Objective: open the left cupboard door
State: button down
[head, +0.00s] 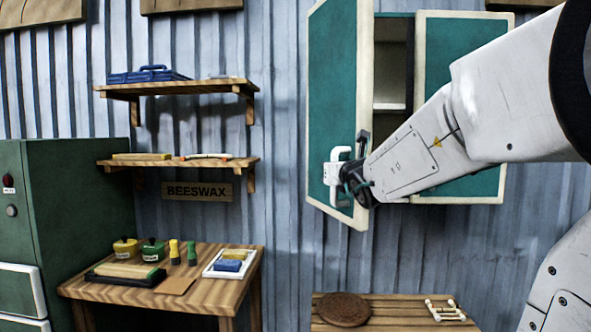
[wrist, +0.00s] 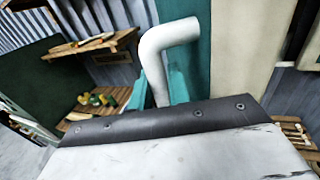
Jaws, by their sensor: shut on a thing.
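The left cupboard door (head: 333,75) is a teal panel with a cream frame, hinged at its left and standing ajar, swung out toward me. A dark gap with a pale shelf shows between it and the right cupboard door (head: 459,55), which looks closed. My gripper (head: 345,182) is at the lower right part of the left door, shut on its white handle (head: 333,168).
A low slatted bench (head: 395,317) with a brown round disc (head: 342,308) is under the cupboard. The wall between the shelves and door is clear.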

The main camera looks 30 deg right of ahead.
jog(key=c, duration=1.4)
grip_release()
jog(key=shift+s, duration=0.1)
jog(key=shift+v, duration=3.95)
